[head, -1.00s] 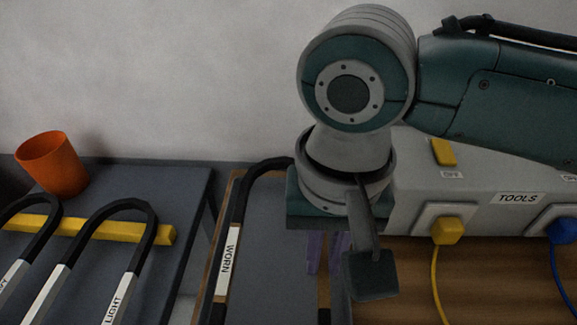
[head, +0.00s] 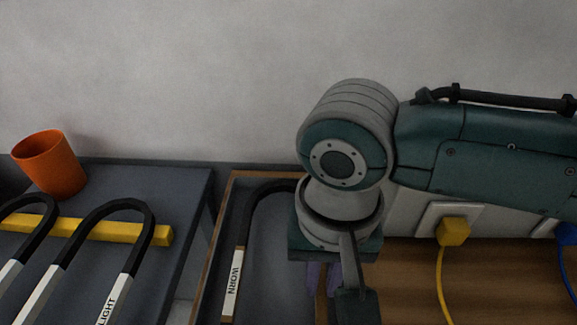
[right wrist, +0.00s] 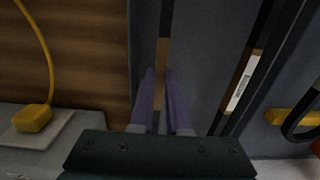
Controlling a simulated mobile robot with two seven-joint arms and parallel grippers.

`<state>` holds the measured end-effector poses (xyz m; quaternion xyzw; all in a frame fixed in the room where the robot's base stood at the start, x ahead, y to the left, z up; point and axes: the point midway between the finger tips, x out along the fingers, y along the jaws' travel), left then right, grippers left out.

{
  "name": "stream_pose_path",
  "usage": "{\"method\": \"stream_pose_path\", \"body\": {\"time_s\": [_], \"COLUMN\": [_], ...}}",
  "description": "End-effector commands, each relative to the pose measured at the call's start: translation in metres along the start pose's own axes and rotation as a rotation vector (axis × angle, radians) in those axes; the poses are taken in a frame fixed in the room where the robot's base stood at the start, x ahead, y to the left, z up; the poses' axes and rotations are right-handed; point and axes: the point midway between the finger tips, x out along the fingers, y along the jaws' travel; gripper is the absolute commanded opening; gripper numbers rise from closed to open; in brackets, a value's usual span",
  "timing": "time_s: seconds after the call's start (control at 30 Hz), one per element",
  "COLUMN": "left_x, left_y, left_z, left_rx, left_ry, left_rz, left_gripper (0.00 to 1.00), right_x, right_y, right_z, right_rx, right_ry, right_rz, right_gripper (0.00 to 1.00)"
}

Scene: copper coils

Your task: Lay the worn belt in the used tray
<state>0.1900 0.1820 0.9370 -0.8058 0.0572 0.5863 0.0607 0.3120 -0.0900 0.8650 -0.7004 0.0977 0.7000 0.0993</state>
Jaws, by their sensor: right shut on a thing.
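The worn belt (head: 232,285) is a black U-shaped band with a white WORN label on its left leg. It is over the grey tray with a brown rim (head: 213,243), within its outline; I cannot tell whether it touches the floor. No label shows on the tray. My right gripper (head: 318,279) points down at the belt's right side, mostly hidden by my arm in the head view. In the right wrist view, its purple fingers (right wrist: 161,88) are shut on the unlabelled leg; the labelled leg (right wrist: 243,82) runs beside it. My left gripper is not in view.
On the dark table at left, two other belts, one marked LIGHT (head: 112,303), lean over a yellow bar (head: 95,230). An orange cup (head: 50,165) stands behind. At right are a yellow plug (head: 454,232) with its cable and a wooden surface (head: 500,290).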

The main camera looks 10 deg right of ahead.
Motion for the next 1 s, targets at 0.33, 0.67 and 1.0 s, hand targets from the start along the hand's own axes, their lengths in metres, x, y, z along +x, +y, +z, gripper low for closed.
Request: {"method": "stream_pose_path", "body": {"time_s": [0.33,0.67,1.0], "left_x": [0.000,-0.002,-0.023], "left_y": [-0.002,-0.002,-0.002], "left_z": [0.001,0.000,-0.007], "left_rx": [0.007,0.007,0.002], "left_ry": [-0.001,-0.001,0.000], "left_rz": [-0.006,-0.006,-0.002], "left_gripper": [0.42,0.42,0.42], "right_x": [0.000,-0.005,-0.074], "right_y": [0.000,0.000,-0.001], "right_z": [0.000,0.000,-0.001], "right_rx": [-0.001,-0.002,-0.002], "right_ry": [0.000,0.002,0.003], "right_rz": [0.000,0.000,-0.002], "right_gripper": [0.42,0.44,0.44]}}
